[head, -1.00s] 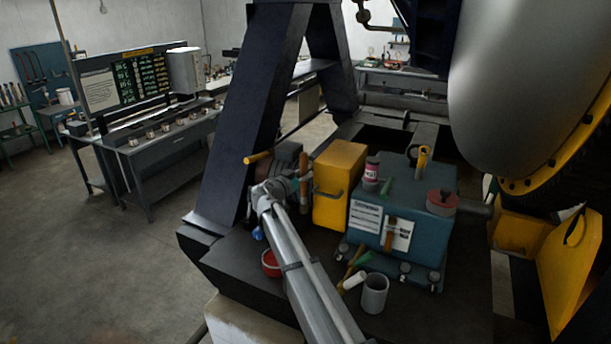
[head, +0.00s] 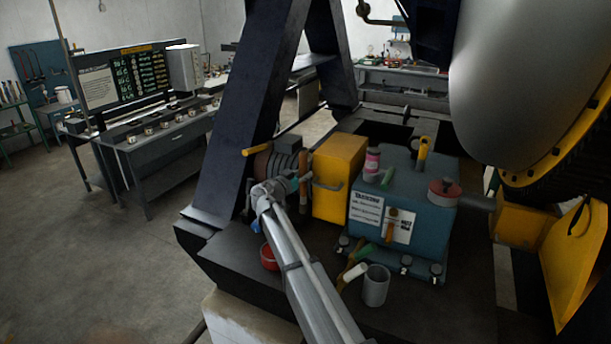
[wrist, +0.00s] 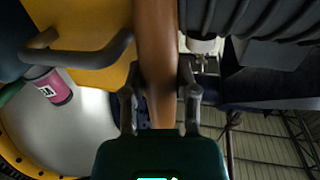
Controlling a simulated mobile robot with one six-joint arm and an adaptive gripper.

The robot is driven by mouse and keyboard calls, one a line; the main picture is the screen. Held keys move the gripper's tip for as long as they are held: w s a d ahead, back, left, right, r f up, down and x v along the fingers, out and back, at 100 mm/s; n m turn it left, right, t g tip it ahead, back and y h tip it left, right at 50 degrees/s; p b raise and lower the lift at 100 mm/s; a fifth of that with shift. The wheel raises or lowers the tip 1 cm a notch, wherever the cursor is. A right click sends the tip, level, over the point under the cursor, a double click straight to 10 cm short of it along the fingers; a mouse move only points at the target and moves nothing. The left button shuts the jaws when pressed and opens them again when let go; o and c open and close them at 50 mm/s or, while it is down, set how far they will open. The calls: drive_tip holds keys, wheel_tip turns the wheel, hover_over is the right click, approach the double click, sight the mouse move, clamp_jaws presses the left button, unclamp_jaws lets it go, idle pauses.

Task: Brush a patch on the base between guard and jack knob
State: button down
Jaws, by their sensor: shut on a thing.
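My gripper (head: 285,190) is shut on an upright brown wooden handle (head: 303,184), apparently the brush's; the handle also shows between my fingers in the wrist view (wrist: 155,60). Its bristle end cannot be made out. The handle is just left of the yellow box-shaped guard (head: 345,160), which fills the upper left of the wrist view (wrist: 90,25). The dark base (head: 225,255) lies below. Small pale knobs sit along the foot of the blue unit, one near the guard (head: 344,241); I cannot tell which is the jack knob. The base patch between is partly hidden.
A ribbed motor (head: 272,165) stands close behind my gripper. The blue unit (head: 425,215) carries a pink-labelled can (head: 371,165). A grey cup (head: 375,287), a white-ended tool (head: 353,274) and a red pot (head: 268,258) stand near my arm. The base's left end looks clear.

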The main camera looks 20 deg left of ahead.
drive_tip(key=shift+f+b, duration=1)
drive_tip(key=shift+b, duration=0.05)
idle(0.6)
drive_tip(key=shift+a, duration=0.15)
drive_tip(key=shift+w+a+r, duration=0.1)
drive_tip(key=shift+w+a, duration=0.05)
drive_tip(key=shift+a, duration=1.6)
drive_tip(key=a, duration=0.3)
drive_tip(key=shift+w+a, duration=0.15)
drive_tip(key=shift+a, duration=0.2)
drive_tip(key=shift+d, duration=0.1)
